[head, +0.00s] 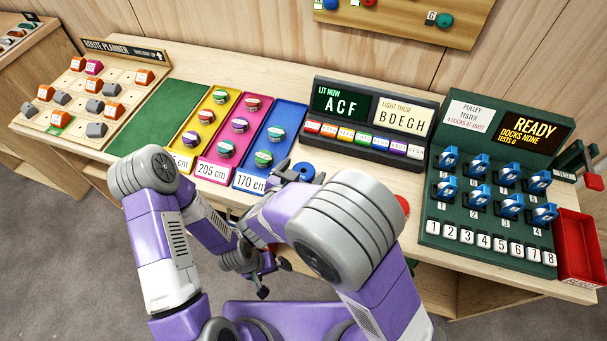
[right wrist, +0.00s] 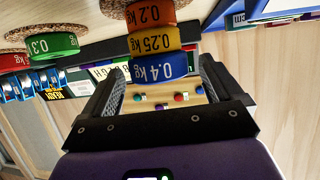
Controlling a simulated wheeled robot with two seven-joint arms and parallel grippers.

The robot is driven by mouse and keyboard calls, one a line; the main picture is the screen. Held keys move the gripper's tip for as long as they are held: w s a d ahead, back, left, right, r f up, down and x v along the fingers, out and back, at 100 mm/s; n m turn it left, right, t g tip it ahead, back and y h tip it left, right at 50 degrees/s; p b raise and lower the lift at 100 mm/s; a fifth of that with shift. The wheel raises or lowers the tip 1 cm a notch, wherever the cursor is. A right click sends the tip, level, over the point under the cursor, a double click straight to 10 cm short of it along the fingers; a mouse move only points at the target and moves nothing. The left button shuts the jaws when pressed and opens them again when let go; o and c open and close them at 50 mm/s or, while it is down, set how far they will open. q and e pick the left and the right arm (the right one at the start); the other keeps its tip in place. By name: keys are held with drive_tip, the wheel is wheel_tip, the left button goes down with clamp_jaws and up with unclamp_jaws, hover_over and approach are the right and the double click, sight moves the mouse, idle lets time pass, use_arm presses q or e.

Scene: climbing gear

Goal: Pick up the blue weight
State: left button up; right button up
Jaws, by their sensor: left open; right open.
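My left gripper (head: 272,279) is open and empty, low in front of the table. My right arm hides much of the stack in the head view.
A green 0.3 weight (right wrist: 52,46) stands on a cork pad near the stack. Behind are the 205 cm tray (head: 206,172), the lit-letter panel (head: 330,143) and the pulley tester (head: 437,190). A red bin (head: 581,240) is at the far right. The green mat (head: 160,115) is bare.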

drive_tip(key=shift+w+d+f, duration=0.25)
drive_tip(key=shift+w+f, duration=0.05)
drive_tip(key=shift+w, duration=0.3)
drive_tip(key=shift+c, duration=0.4)
drive_tip(key=shift+r, duration=0.1)
drive_tip(key=c, duration=1.3)
